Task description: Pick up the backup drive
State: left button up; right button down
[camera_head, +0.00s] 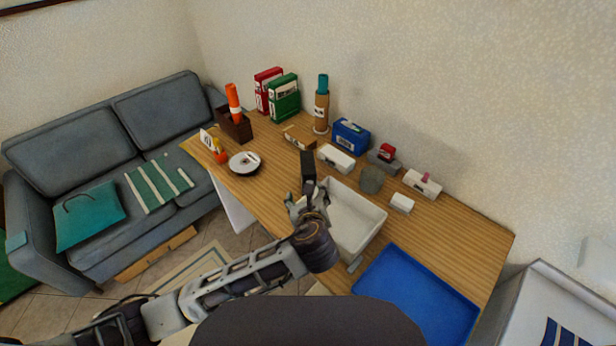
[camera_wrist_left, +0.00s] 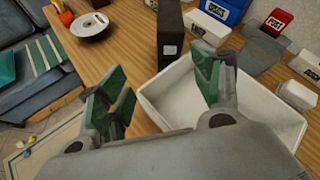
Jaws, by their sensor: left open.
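A black upright box with a small white label, which looks like the backup drive (camera_head: 308,165), stands on the wooden desk (camera_head: 262,188) just behind the white bin. In the left wrist view the drive (camera_wrist_left: 170,38) is ahead of and between my fingers, apart from them. My left gripper (camera_head: 308,200) is open and empty, in front of the drive and over the bin's left edge. Its green-padded fingers (camera_wrist_left: 160,82) show in the left wrist view. The drive's lower part is partly hidden by the gripper in the head view. My right gripper is not in view.
The empty white bin (camera_head: 375,226) is right of my left gripper, with a blue tray (camera_head: 415,298) nearer. A white box (camera_head: 337,157), a blue box (camera_head: 351,136) and a grey container (camera_head: 371,180) stand beyond. Bare desk separates the plate and drive.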

aim_at(308, 177)
pick_arm(q)
jog(key=m, duration=0.1)
jog(key=w+d+m+t, duration=0.1)
jog(key=m, duration=0.1)
jog(key=shift+w+r, duration=0.1)
jog(key=shift+r, duration=0.3)
jog(key=shift+x, duration=4.3)
jog(key=shift+a+r, duration=0.1)
jog(key=shift+r, duration=0.05)
jog(key=shift+w, duration=0.2)
jog(key=shift+w+d+f, duration=0.1)
jog(key=shift+w+f, duration=0.1)
jog(key=shift+w, duration=0.45)
jog(key=shift+w+d+f, duration=0.15)
jog(key=shift+w, duration=0.5)
jog(key=shift+x, duration=1.15)
grip_shut()
